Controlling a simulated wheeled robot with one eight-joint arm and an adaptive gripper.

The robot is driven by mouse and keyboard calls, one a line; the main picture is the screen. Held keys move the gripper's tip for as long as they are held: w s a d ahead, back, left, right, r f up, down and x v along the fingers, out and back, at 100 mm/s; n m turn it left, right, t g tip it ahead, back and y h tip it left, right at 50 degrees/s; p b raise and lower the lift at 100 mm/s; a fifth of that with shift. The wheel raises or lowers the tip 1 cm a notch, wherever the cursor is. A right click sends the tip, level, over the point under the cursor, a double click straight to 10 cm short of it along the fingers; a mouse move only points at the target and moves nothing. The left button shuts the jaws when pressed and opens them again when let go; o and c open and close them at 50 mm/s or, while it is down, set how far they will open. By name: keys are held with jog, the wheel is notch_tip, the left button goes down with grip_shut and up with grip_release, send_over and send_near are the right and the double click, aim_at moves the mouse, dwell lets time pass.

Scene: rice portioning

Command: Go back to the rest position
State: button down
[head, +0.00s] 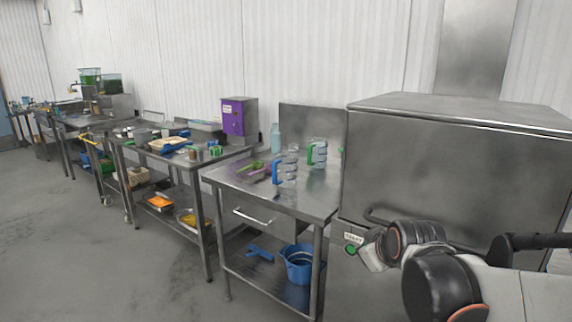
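Part of my arm (440,285) shows at the lower right, in front of the large steel cabinet (450,165). Its joints are dark and grey with orange rings. I cannot make out my gripper or its fingers in the head view, so what it holds, if anything, is not shown.
A steel table (318,203) left of the cabinet bears a blue-handled jug (290,170) and a green-handled jug (318,153). A blue bucket (297,264) stands on its lower shelf. More loaded tables run left along the wall. The floor (90,260) at left is clear.

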jog(key=s+d+f+m+g, duration=0.1)
jog(key=s+m, duration=0.5)
jog(key=s, duration=1.6)
jog(key=shift+s+g, duration=0.15)
jog(key=shift+g, duration=0.55)
dwell(3.2)
